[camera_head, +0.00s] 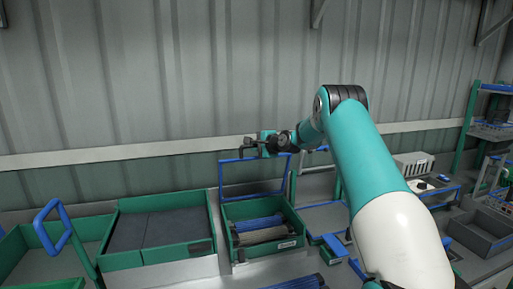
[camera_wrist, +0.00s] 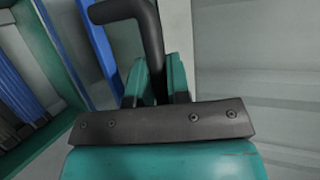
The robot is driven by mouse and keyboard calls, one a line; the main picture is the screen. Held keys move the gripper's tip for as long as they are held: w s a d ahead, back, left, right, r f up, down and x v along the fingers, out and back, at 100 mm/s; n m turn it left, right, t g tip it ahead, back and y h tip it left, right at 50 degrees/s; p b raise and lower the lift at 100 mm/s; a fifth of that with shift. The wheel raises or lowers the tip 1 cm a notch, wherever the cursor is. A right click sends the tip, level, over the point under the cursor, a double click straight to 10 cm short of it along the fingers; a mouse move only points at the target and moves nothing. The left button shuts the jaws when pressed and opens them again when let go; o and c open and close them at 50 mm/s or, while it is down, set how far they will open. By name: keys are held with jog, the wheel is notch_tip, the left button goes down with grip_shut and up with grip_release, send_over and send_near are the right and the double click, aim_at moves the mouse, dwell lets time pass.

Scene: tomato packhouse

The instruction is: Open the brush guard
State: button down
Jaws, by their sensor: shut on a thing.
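The brush guard is a blue rectangular frame (camera_head: 222,180) standing raised, nearly upright, at the back of a green-sided box (camera_head: 229,237). Inside that box lie a blue brush roller (camera_head: 257,223) and a tan one (camera_head: 263,236). My gripper (camera_head: 259,146) is at the guard's top edge, shut on a dark bent handle. In the wrist view the black handle (camera_wrist: 152,38) passes between my teal fingers (camera_wrist: 160,80), and a blue bar of the guard (camera_wrist: 100,50) runs beside it. The fingertips are partly hidden by the handle.
A blue loop handle (camera_head: 50,228) rises farther left. A corrugated wall (camera_head: 130,80) is close behind. Shelving (camera_head: 490,130) and a grey crate (camera_head: 480,235) are at right.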

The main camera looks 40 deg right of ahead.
jog(key=shift+a, duration=0.15)
jog(key=c, duration=1.1)
grip_release()
jog(key=b+v, duration=0.7)
jog(key=v, duration=1)
jog(key=shift+s, duration=0.2)
jog(key=shift+r, duration=0.1)
